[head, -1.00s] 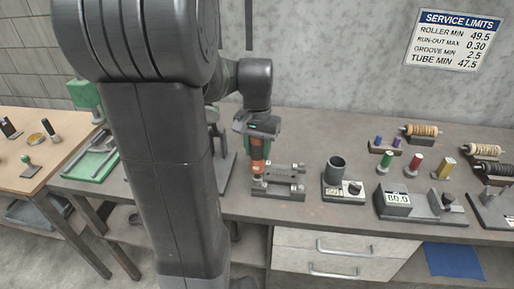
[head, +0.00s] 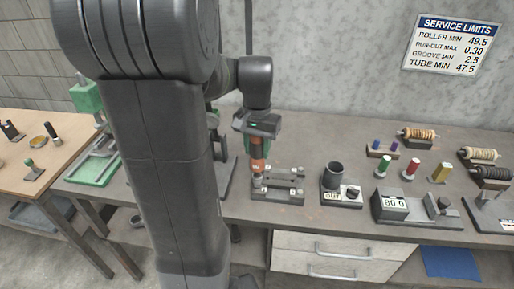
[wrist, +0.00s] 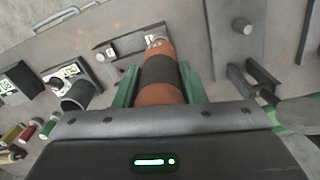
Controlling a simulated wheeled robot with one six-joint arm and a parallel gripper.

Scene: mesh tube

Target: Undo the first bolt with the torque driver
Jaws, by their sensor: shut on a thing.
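My gripper (head: 258,140) is shut on the torque driver (head: 259,158), an orange tool with a dark band. In the wrist view the driver (wrist: 162,82) lies between green fingers and points at the grey bolted fixture (wrist: 123,48). In the head view the driver stands about upright, its lower end at the left end of the fixture (head: 278,184). The fixture has several pale bolt heads. The driver's tip seems at or just above a left bolt; contact cannot be told, as the tip hides it.
Right of the fixture stand a dark cup (head: 334,174) on a display base and an 80.0 block gauge (head: 392,205). Coloured plugs and wound rollers (head: 418,134) stand further right. A green press (head: 92,165) is at the left. The wall is close behind.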

